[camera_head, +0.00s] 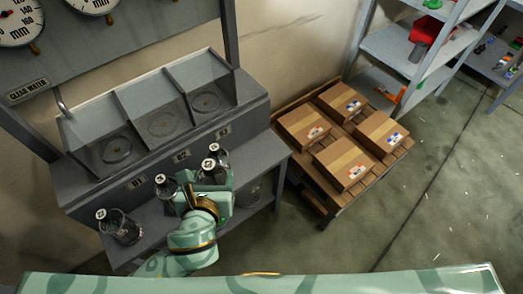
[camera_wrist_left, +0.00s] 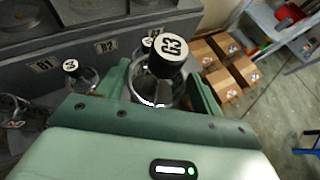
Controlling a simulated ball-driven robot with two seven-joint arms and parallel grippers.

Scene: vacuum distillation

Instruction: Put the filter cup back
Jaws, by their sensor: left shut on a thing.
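My left gripper (camera_head: 208,180) is at the front of the grey bench, with its fingers around a clear glass cup with a black cap, which I take for the filter cup (camera_head: 209,164). My right gripper is not in view.
The grey bench (camera_head: 255,112) has three clear-sided bays with round seats (camera_head: 116,149), labelled in front. Gauges (camera_head: 20,25) hang above. A pallet with several cardboard boxes (camera_head: 344,163) stands right, then a shelf rack (camera_head: 395,50).

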